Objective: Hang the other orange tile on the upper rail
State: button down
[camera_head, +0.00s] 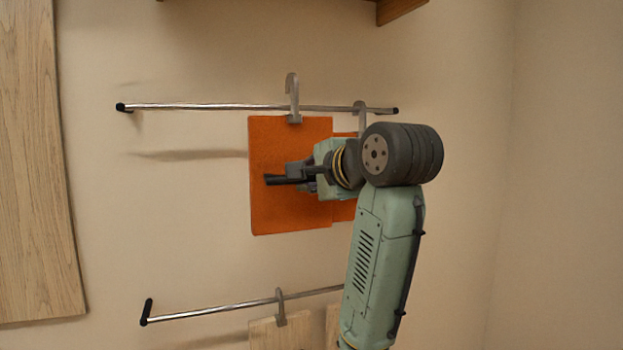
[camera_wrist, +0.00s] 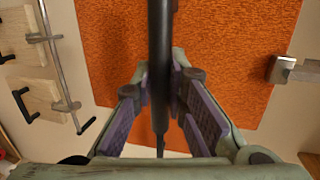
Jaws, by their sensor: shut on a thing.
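An orange tile (camera_head: 290,215) hangs upright in front of the wall, with a grey hook (camera_head: 293,98) on its top edge. The hook overlaps the upper rail (camera_head: 205,106); whether it rests on it I cannot tell. My gripper (camera_head: 300,178) is in front of this tile, shut on its dark handle. In the wrist view the handle (camera_wrist: 160,50) runs between the finger pads, with the orange face (camera_wrist: 225,50) behind it. The second orange tile (camera_head: 345,211) shows partly behind my gripper, to the right, its hook (camera_head: 360,108) at the rail's right part.
A lower rail (camera_head: 210,312) carries pale wooden tiles (camera_head: 265,335) below. A wooden panel (camera_head: 35,170) stands at the left. A brown shelf (camera_head: 400,8) is above the rail's right end. The upper rail's left half is free.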

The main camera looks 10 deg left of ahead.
jog(key=w+d+p+x, duration=0.1)
jog(key=x, duration=1.1)
jog(key=shift+w+r+p, duration=0.2)
jog(key=shift+p, duration=0.15)
dwell(0.4)
jog(key=shift+a, duration=0.1)
jog(key=c, duration=1.5)
grip_release()
